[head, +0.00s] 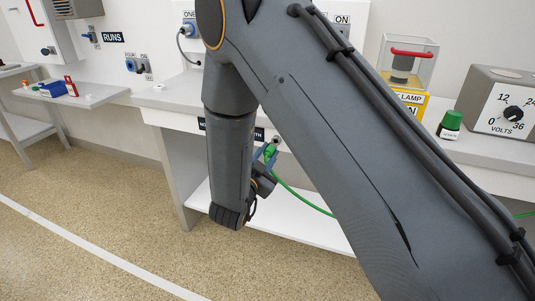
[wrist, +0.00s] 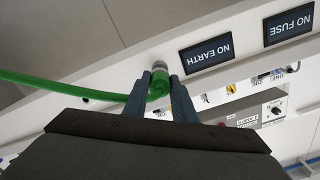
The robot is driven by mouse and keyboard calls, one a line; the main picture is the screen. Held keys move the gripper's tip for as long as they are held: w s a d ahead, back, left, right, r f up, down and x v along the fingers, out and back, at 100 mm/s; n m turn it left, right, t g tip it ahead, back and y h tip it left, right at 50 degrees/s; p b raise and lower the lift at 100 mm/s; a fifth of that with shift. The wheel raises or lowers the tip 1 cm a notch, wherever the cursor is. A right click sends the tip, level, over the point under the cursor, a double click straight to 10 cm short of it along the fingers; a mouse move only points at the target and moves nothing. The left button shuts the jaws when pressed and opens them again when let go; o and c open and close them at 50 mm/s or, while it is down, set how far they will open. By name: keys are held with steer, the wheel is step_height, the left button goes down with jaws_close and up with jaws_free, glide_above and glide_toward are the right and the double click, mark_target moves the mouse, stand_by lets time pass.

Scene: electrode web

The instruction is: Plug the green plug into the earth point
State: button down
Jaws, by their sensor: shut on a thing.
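The green plug (wrist: 158,84) is between the two fingers of my gripper (wrist: 160,98), which is shut on it. Its green cable runs off to the left in the wrist view. The plug's front end meets the round metal earth point (wrist: 160,65) on the bench's white front edge. I cannot tell how deep it sits in there. In the head view the plug (head: 269,151) and my gripper (head: 265,165) show small beside my forearm, just below the earth point (head: 277,139), with the cable hanging down to the right.
"NO EARTH" (wrist: 210,53) and "NO FUSE" (wrist: 289,24) labels are beside the earth point. A lower white shelf (head: 305,228) lies beneath. My arm hides much of the bench.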

mark_target(266, 156)
steer(key=shift+x, duration=1.35)
stand_by(0.5)
steer(key=c, duration=1.4)
jaws_free()
steer(key=shift+s, duration=0.1)
steer(key=v, duration=0.7)
steer(key=shift+s+a, duration=0.15)
steer(key=shift+s, duration=0.2)
